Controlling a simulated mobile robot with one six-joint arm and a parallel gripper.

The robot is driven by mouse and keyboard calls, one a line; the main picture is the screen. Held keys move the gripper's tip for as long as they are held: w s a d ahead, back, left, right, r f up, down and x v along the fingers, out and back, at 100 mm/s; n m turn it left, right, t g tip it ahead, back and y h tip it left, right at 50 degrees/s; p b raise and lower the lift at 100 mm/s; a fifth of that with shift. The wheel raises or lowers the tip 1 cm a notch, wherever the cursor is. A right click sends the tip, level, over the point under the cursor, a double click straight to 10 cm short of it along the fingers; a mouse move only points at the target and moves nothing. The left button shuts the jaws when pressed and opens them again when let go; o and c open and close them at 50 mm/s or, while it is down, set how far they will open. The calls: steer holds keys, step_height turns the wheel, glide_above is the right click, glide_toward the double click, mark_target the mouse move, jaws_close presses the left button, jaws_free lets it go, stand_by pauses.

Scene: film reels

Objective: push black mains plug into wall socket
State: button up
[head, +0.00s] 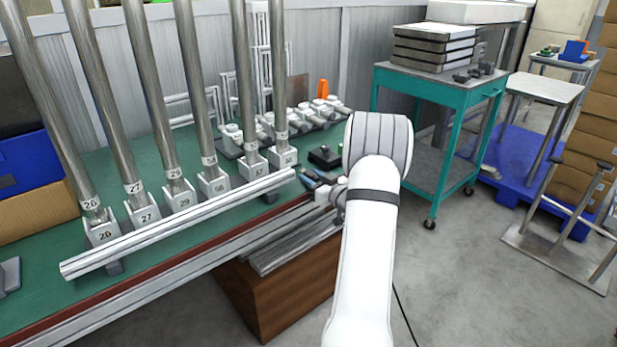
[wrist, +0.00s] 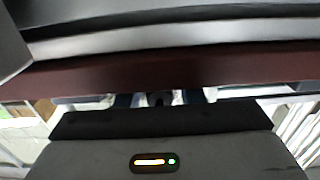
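My gripper (head: 312,180) is at the front edge of the green-topped workbench, near the right end of a pale metal rail. It is small and partly hidden by my white arm. In the wrist view my gripper (wrist: 158,99) shows only as a narrow strip of dark and bluish parts beyond its grey housing. I cannot tell whether its fingers are apart or hold anything. I cannot make out a black mains plug or a wall socket in either view.
The workbench (head: 140,262) carries steel tubes in numbered blocks behind the rail (head: 185,222). A small black item (head: 325,156) lies beyond my gripper. A brown wooden cabinet (head: 275,295) stands below. A teal trolley (head: 440,135) stands right; a thin black cable (head: 405,312) crosses open floor.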

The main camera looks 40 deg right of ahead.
jaws_close()
